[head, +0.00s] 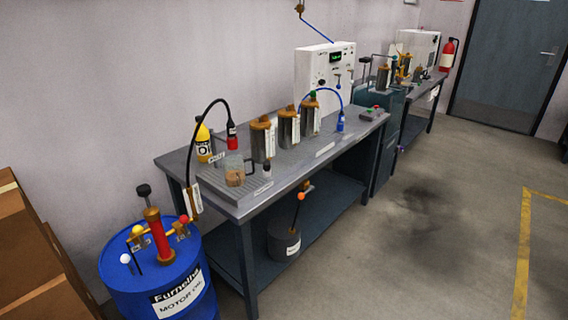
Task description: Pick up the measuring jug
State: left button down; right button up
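The measuring jug (236,172) is a clear, see-through vessel with brown liquid in its lower part and a dark handle on its right side. It stands upright on a ridged tray (213,181) at the near left end of the grey metal workbench (343,138). Neither of my grippers shows in the head view.
A blue motor oil drum (130,295) with a red pump stands left of the bench. A yellow bottle (203,143), a red bottle (233,142) and metal cylinders (263,139) stand near the jug. Cardboard boxes (30,255) are at left. The floor at right (420,240) is clear.

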aim_at(240, 170)
jog(key=z, duration=0.2)
jog(key=i, duration=0.8)
jog(key=u, duration=0.85)
jog(key=i, duration=0.6)
jog(key=u, duration=0.75)
